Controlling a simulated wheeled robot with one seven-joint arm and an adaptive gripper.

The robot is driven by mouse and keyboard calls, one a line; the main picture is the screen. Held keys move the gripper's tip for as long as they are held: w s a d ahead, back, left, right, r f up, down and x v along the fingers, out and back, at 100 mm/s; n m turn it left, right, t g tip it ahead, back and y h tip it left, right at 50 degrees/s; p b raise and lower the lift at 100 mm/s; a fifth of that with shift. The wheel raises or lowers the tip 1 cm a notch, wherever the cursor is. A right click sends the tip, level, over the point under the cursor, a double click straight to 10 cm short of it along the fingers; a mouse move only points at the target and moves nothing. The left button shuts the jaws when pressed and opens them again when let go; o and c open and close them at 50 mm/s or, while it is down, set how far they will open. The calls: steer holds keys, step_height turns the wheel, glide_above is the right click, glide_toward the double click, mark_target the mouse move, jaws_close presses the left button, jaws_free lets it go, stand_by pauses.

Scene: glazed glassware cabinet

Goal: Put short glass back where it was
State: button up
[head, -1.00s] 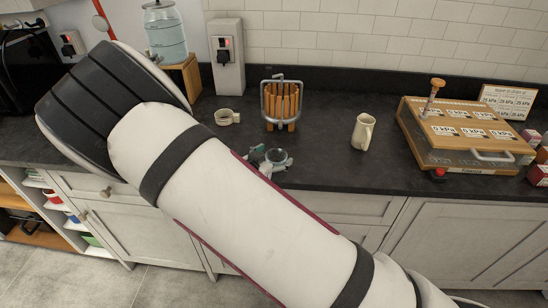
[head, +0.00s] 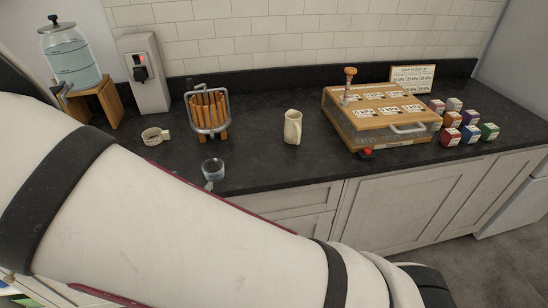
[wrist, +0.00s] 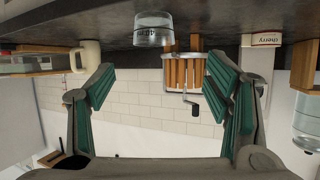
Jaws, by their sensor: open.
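The short glass (head: 213,169) is small, clear and bluish, with printed marking. It stands on the dark counter (head: 262,160) near the front edge, in front of the wooden-stick holder. In the upside-down wrist view the glass (wrist: 154,30) shows above the space between the fingers, standing on the counter and not between them. My gripper (wrist: 157,85) is open and empty, its green-padded fingers spread wide. In the head view my arm hides nearly all of the gripper, just below the glass.
A labelled wooden case (head: 380,115) and several coloured boxes (head: 452,137) are to the right. A water dispenser (head: 70,55) is at left. Counter between glass and pitcher is clear.

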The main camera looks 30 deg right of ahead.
step_height(320, 180, up, 17)
steer(key=s+a+n+g+y, duration=0.1)
steer(key=s+n+g+y, duration=0.25)
steer(key=y, duration=0.75)
steer(key=s+d+r+n+g+h, duration=0.1)
steer(key=s+d+r+n, duration=0.1)
steer(key=s+d, duration=0.5)
steer(key=s+d+r+n+g+h, duration=0.1)
steer(key=s+d+r, duration=0.3)
steer(key=s+d, duration=0.4)
steer(key=s+n+h, duration=0.1)
steer(key=s, duration=0.6)
steer(key=shift+s+d+r, duration=0.3)
steer(key=shift+s+r, duration=0.05)
steer(key=shift+r, duration=0.05)
